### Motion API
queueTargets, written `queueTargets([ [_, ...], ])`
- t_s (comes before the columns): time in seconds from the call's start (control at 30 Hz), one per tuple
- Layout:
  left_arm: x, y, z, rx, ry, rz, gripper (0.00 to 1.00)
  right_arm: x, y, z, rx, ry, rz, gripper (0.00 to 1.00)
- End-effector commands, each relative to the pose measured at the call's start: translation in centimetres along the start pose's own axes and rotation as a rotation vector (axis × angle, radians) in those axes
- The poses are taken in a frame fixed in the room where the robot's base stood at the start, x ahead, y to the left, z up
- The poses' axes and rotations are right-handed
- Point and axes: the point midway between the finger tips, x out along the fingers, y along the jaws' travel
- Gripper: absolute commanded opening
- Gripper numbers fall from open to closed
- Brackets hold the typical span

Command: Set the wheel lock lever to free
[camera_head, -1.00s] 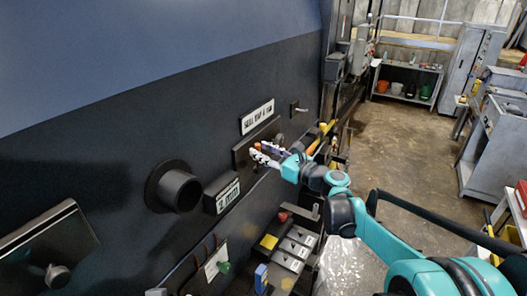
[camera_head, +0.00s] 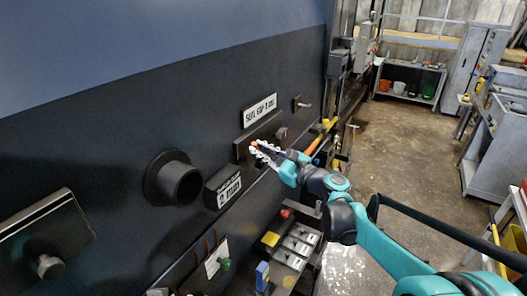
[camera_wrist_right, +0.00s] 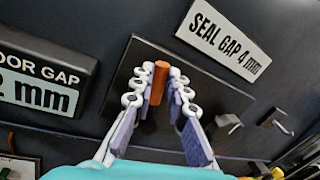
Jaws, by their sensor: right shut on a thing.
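An orange-brown lever (camera_wrist_right: 158,82) stands out from a dark plate (camera_wrist_right: 215,92) on the machine wall, below the white SEAL GAP 4 mm sign (camera_wrist_right: 224,32). I see no lock or free marking. My right gripper (camera_wrist_right: 157,85) has its white and purple fingers on both sides of this lever and is shut on it. In the head view the right gripper (camera_head: 262,150) reaches the plate (camera_head: 245,150) from the right, and only a bit of the lever (camera_head: 253,143) shows. My left gripper is out of view.
A door gap display box (camera_wrist_right: 45,82) and a thick round stub (camera_head: 180,184) are left of the plate. A grey handle (camera_head: 302,104) sticks out at the right. A button panel (camera_head: 290,250) lies below. The floor (camera_head: 405,150) to the right is open.

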Motion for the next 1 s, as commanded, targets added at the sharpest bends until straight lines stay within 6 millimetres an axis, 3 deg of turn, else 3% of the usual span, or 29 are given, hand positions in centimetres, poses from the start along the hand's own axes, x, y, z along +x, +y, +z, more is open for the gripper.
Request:
queueTargets([
  [0.5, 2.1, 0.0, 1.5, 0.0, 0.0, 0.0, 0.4, -0.5, 2.5, -0.6, -0.283, -0.057, 0.001, 0.0],
  [1.0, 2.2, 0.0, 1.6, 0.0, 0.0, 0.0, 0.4, -0.6, 2.7, -0.6, -0.32, -0.064, 0.001, 0.0],
])
